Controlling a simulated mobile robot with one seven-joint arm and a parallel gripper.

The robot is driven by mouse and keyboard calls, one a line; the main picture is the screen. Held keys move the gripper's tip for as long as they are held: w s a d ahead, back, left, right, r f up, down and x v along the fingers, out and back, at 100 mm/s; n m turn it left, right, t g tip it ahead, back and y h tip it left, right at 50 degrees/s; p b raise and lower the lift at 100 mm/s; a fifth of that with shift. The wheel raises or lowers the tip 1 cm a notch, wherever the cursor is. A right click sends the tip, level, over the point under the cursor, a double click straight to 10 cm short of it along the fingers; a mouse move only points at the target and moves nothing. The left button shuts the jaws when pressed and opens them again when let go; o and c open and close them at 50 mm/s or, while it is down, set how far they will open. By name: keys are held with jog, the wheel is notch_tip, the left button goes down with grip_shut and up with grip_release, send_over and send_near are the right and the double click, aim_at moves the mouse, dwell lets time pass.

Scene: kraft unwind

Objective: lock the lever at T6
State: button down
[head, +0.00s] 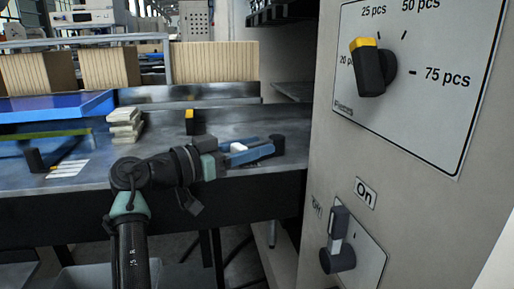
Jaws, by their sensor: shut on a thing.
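My arm reaches over the metal table from the lower left, and my gripper (262,150) points right above the table's right part. Its blue-grey jaws are shut on a small dark piece (278,144) at their tips; I cannot tell whether this is the lever's handle. A black upright lever with a yellow top (190,121) stands on the table behind the arm, apart from the gripper. A black knob (35,160) stands at the far left beside white label strips (68,169). No T6 mark is legible.
A grey control cabinet (300,150) fills the right side, with a yellow-tipped rotary knob (371,68) and an On/Off switch (338,240). A stack of pale pads (125,125) and a blue tray (70,105) lie left. Cardboard (215,62) stands at the back.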

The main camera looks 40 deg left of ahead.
jog(key=shift+f, duration=0.1)
jog(key=shift+c, duration=1.6)
grip_release()
jog(key=s+a, duration=0.2)
jog(key=s, duration=1)
jog(key=shift+s+a, duration=0.2)
jog(key=shift+s, duration=0.2)
